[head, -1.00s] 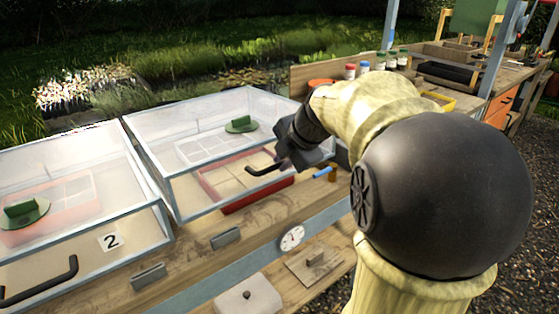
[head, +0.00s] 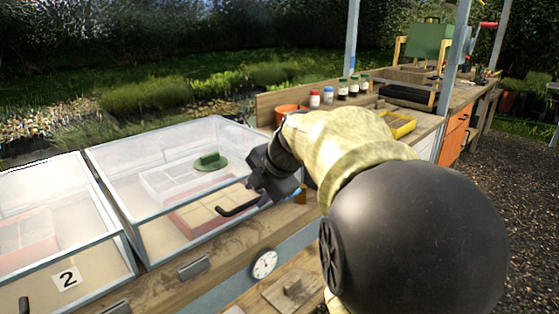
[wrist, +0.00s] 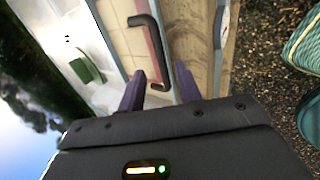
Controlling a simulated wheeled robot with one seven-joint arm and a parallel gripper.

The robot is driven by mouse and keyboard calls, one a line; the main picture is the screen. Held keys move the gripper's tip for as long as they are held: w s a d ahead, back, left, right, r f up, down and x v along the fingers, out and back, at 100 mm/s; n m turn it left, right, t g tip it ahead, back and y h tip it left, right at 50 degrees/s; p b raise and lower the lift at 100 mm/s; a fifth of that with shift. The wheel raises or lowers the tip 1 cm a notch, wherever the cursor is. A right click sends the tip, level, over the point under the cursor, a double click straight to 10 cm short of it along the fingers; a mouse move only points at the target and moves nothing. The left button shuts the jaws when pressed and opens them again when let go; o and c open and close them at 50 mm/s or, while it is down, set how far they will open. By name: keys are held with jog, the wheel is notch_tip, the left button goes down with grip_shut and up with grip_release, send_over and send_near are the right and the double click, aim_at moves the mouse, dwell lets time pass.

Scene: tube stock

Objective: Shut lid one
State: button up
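The clear-lidded frame (head: 115,180) beside the one marked 2 stands in the middle of the head view, with pale metal edges. Its number is not in sight, so I take it as lid one. A black bar handle (head: 238,206) sits at its front. My gripper (head: 262,192) is at the right end of this handle. In the wrist view my gripper (wrist: 158,82) has two purple fingers spread apart, with one end of the handle (wrist: 152,38) close before and between them. I cannot tell if they touch. I cannot tell whether the lid lies fully down.
The frame marked 2 (head: 67,279) is at the left. Inside the middle frame are a red tray (head: 190,225) and a green-handled float (head: 210,161). A dial (head: 264,263) is on the bench front. Bottles (head: 343,88) and a yellow tray (head: 398,124) stand farther right.

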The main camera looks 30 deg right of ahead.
jog(key=p+v, duration=0.2)
jog(key=v, duration=1.3)
jog(key=shift+w+f, duration=0.1)
jog(key=shift+f, duration=0.05)
jog(key=s+a+f+m+g+h, duration=0.15)
jog(key=a+f+m, duration=0.25)
jog(key=f+m, duration=0.45)
jog(key=s+a+f+m+g, duration=0.15)
jog(key=a+f+m, duration=0.3)
jog(key=f, duration=0.75)
jog(key=s+a+f+m+g, duration=0.1)
jog(key=s+a+f+m, duration=0.2)
jog(key=f+m, duration=0.65)
notch_tip(320, 180, up, 25)
jog(key=n+p, duration=0.1)
jog(key=p, duration=2.6)
jog(key=shift+r, duration=0.2)
jog(key=shift+n, duration=0.25)
